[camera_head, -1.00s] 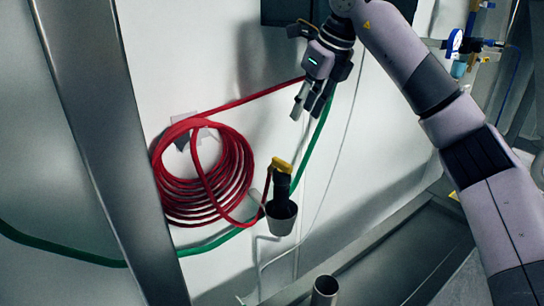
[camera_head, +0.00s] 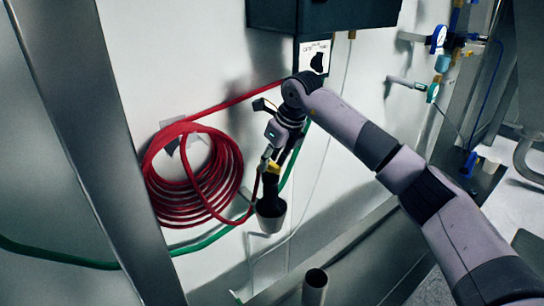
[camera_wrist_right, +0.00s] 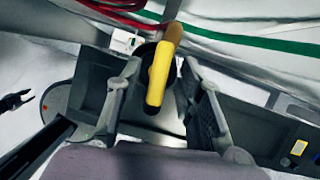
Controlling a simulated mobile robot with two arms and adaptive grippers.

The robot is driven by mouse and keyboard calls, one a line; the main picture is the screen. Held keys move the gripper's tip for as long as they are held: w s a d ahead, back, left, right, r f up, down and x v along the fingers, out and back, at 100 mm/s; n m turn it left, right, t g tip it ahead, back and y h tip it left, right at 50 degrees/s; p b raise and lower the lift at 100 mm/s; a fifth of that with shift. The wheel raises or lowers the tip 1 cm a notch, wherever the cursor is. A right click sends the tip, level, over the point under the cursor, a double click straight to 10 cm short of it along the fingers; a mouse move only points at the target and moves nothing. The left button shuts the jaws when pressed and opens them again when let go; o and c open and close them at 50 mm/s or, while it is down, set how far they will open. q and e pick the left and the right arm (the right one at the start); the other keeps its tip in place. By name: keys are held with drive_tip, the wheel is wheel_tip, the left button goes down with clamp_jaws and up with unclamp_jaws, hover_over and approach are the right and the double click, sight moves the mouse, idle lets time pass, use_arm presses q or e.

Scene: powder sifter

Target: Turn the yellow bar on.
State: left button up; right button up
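The yellow bar (camera_head: 273,168) is a small handle on a dark fitting above a grey cup (camera_head: 271,216), on the white wall right of the red hose coil. In the right wrist view the yellow bar (camera_wrist_right: 159,78) lies between the two fingers of my right gripper (camera_wrist_right: 160,82). The fingers are apart, with a gap visible on both sides of the bar. In the head view my right gripper (camera_head: 272,158) is at the bar, partly covering it. My left gripper is not seen in the head view.
A coiled red hose (camera_head: 165,205) hangs left of the bar, and a green hose (camera_head: 205,243) runs behind. A dark box (camera_head: 320,12) is on the wall above. A metal post (camera_head: 85,150) stands at left, and an open pipe (camera_head: 315,284) rises below.

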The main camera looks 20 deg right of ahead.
clamp_jaws()
idle(0.5)
